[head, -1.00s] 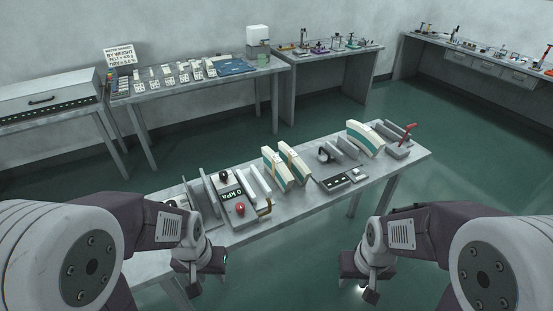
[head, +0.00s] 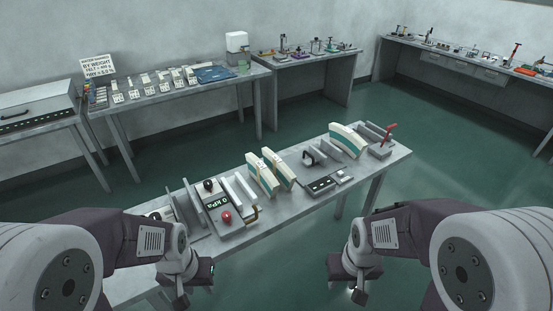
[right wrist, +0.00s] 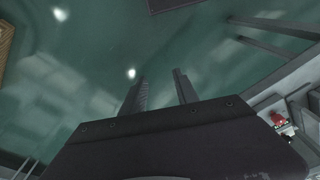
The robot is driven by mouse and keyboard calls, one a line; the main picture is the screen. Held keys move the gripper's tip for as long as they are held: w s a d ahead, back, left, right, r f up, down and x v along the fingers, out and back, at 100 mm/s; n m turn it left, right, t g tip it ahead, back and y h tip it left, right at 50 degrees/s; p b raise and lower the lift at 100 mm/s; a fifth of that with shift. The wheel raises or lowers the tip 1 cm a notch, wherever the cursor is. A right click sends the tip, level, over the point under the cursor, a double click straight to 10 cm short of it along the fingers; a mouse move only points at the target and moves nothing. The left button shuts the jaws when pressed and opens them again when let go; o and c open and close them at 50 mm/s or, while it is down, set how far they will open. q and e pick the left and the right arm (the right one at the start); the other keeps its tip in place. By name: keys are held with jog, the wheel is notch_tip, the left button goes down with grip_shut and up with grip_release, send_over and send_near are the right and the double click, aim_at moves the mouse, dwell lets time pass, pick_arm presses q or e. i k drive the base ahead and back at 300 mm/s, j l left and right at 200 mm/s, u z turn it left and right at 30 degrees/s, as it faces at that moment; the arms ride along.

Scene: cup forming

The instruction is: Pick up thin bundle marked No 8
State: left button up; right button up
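No marking No 8 can be read in any view, so I cannot tell which thing is the thin bundle. Several small pale pieces with cards (head: 155,86) lie in rows on the back left table (head: 185,95); their marks are too small to read. My left gripper (head: 198,283) hangs low at the near side of the front bench, empty as far as I see; its fingers are unclear. My right gripper (head: 356,284) hangs over the floor right of the bench. In the right wrist view its two fingers (right wrist: 160,92) stand apart with nothing between them.
Tables line the walls. Green floor (head: 465,165) is clear between them.

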aim_at(285, 176)
jog(key=i+l+z, duration=0.15)
jog(key=i+l, duration=0.55)
